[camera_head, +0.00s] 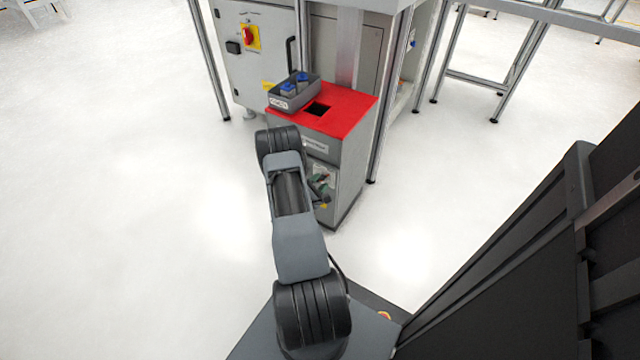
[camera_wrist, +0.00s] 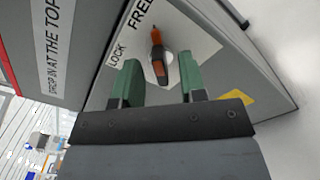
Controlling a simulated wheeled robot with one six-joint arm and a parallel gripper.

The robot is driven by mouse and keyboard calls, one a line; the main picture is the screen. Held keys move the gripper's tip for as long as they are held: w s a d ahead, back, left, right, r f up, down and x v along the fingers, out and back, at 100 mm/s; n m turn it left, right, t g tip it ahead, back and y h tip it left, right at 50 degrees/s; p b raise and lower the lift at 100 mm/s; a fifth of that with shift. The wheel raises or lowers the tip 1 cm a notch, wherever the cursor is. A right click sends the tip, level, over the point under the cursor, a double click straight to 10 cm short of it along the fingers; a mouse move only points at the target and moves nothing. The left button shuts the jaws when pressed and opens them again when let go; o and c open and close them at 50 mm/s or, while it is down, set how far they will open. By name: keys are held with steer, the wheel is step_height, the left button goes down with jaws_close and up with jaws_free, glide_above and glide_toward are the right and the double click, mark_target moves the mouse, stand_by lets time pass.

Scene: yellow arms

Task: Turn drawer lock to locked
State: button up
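The drawer lock is a small black and orange knob (camera_wrist: 158,50) on a white label plate (camera_wrist: 185,40) on the grey cabinet face. In the wrist view its long axis runs roughly up and down, with the upper end near the word FREE (camera_wrist: 140,14); the word LOCK (camera_wrist: 116,53) is to its left. My gripper (camera_wrist: 159,65) is open, with one green finger on each side of the knob in the picture. I cannot tell whether a finger touches it. In the head view my gripper (camera_head: 319,186) is mostly hidden behind my arm, in front of the cabinet (camera_head: 346,185); the knob is hidden there.
The cabinet has a red top (camera_head: 345,105) with a square opening. A grey bin (camera_head: 290,98) with blue items stands on it. A larger machine (camera_head: 255,65) with a red switch and metal frame posts is behind.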

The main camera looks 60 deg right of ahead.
steer(key=shift+d, duration=0.35)
jaws_close()
